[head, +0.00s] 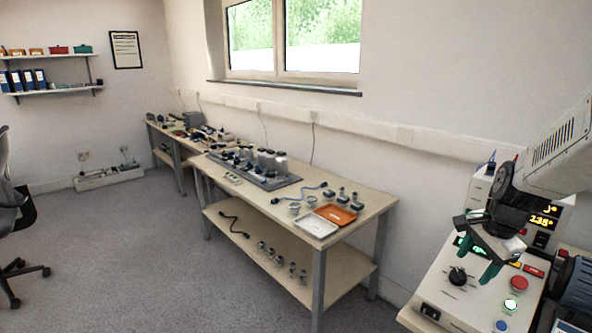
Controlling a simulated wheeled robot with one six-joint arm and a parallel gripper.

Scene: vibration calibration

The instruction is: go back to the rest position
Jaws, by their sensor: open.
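My gripper (478,262) is at the right of the head view, with its two green-tipped fingers apart and nothing between them. It hangs in front of a cream control unit (447,298) and hides part of its panel. The unit has a black knob (458,276), a red button (519,284), a lit green-white button (510,305) and a blue button (501,326). Orange digits show on a display (543,221) behind the gripper. I cannot tell how far the fingertips are from the panel.
A workbench (375,204) along the wall holds a white tray (316,226), an orange tray (335,214) and several small parts. Its lower shelf (320,285) holds more parts and a cable. A dark cylindrical device (577,284) stands right of the unit.

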